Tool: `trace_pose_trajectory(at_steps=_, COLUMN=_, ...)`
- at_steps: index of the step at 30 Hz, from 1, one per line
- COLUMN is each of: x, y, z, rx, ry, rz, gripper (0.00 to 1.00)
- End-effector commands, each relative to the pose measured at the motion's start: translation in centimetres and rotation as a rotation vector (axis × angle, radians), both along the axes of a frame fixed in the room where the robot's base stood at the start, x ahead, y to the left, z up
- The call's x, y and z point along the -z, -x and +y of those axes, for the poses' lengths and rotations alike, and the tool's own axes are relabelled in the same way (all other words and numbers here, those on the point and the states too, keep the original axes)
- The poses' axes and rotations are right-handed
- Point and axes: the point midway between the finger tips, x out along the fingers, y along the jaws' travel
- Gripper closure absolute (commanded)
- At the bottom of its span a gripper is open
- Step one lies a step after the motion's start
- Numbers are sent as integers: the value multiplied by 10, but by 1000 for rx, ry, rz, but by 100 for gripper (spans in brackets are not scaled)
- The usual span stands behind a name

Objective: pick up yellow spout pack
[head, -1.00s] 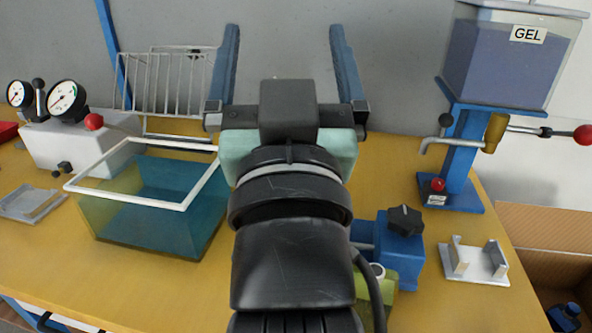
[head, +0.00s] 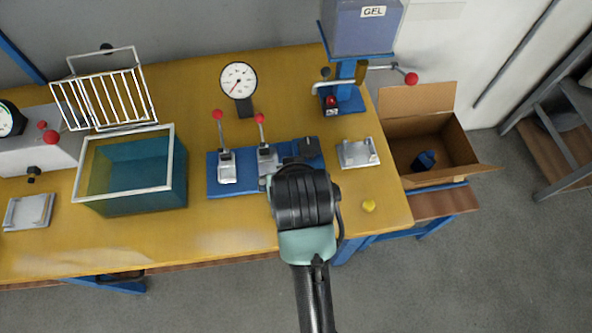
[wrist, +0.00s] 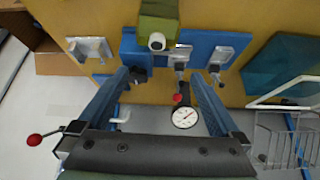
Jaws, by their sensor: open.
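The yellow spout pack (wrist: 158,16) shows in the wrist view at the top middle, an olive-yellow pack with a round white cap (wrist: 157,42). It is partly cut off by the frame's edge, beside the blue block with the black knob. My gripper (wrist: 161,77) is open, its two blue fingers apart with nothing held between them. The pack lies beyond the fingertips and apart from them. In the head view my wrist covers the fingers, and I cannot make out the pack there.
A blue base with red-knobbed levers (head: 213,189) and a gauge (head: 239,80) stand left of my wrist. A teal tank (head: 130,175) stands left; a cardboard box (head: 427,125) is beyond the table's right end.

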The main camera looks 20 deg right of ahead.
Motion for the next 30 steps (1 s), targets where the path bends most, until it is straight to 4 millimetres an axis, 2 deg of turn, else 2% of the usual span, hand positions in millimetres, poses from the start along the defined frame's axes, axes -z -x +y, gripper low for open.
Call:
trace_pose_trajectory(at_steps=1, x=-7, y=12, z=-1, rx=11, ry=-15, rz=49, gripper=0)
trace_pose_trajectory(at_steps=3, x=-3, y=24, z=0, rx=21, ry=-31, rz=98, gripper=0)
trace_pose_trajectory(at_steps=8, x=7, y=37, z=1, rx=32, ry=-49, rz=154, gripper=0)
trace_pose_trajectory(at_steps=19, x=64, y=17, z=-7, rx=34, ry=-50, rz=157, gripper=0)
trace_pose_trajectory(at_steps=30, x=92, y=6, z=-8, rx=31, ry=-49, rz=155, gripper=0)
